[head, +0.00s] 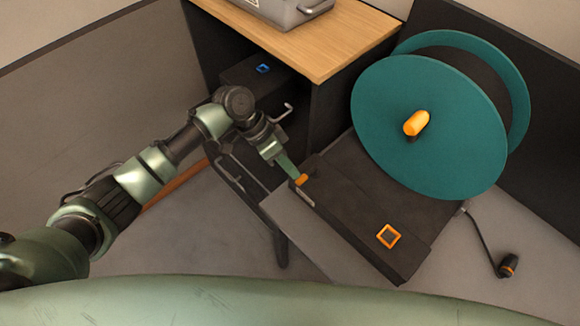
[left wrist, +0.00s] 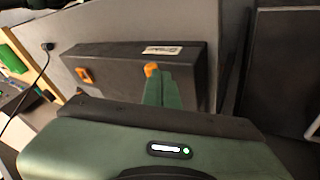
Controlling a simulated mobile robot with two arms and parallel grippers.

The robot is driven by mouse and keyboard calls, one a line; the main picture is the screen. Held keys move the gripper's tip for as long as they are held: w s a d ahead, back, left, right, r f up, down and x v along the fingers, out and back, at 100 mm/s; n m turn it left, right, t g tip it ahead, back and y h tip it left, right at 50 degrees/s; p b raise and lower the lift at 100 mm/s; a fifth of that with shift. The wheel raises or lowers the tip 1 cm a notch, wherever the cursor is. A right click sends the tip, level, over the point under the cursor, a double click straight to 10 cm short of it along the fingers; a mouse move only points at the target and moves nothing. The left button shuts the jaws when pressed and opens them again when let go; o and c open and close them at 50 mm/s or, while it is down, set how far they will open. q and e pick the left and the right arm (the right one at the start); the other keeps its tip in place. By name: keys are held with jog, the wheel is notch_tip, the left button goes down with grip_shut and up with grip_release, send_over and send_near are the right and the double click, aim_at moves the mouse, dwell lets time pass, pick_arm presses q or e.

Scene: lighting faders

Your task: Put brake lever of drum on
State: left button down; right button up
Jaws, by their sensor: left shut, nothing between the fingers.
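The drum (head: 425,125) is a large teal reel with an orange knob (head: 416,123) on its face. It stands behind a low dark box (head: 350,205). A small orange tab (head: 302,180), which may be the brake lever, sits at the box's left end near a pale label. My left gripper (head: 294,174) is shut and empty, its fingertips right at this tab; I cannot tell whether they touch. In the left wrist view the green fingers (left wrist: 164,78) partly cover the orange tab (left wrist: 151,69). My right gripper is not in view.
An orange square frame (head: 388,236) marks the box's right end. A black lever or cable with an orange-banded end (head: 509,265) lies at the right. A wooden-topped cabinet (head: 330,45) stands behind my left arm, with a grey case (head: 285,12) on top.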

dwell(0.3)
pick_arm(q)
jog(key=b+v, duration=0.2)
jog(key=v, duration=0.5)
jog(key=w+a+f+n+t, duration=0.1)
jog(key=a+f+n+t, duration=0.15)
jog(key=f, duration=0.65)
jog(key=w+a+f+n+t, duration=0.15)
jog(key=f+n, duration=0.25)
jog(key=f, duration=0.6)
jog(key=s+a+f+n+y+b, duration=0.1)
jog(key=s+a+f+y, duration=0.15)
jog(key=f, duration=0.45)
jog(key=s+a+f+n+y, duration=0.15)
jog(key=s+a+f, duration=0.25)
jog(key=f, duration=0.4)
jog(key=s+a+f+n+y, duration=0.1)
jog(key=s+a+f, duration=0.3)
jog(key=s+f, duration=1.15)
jog(key=s, duration=0.9)
jog(key=s+a+f+g+y, duration=0.1)
jog(key=s+f, duration=0.2)
jog(key=s, duration=0.9)
jog(key=shift+s+a+y+b, duration=0.2)
jog(key=shift+s+y+b, duration=0.15)
jog(key=shift+b, duration=0.1)
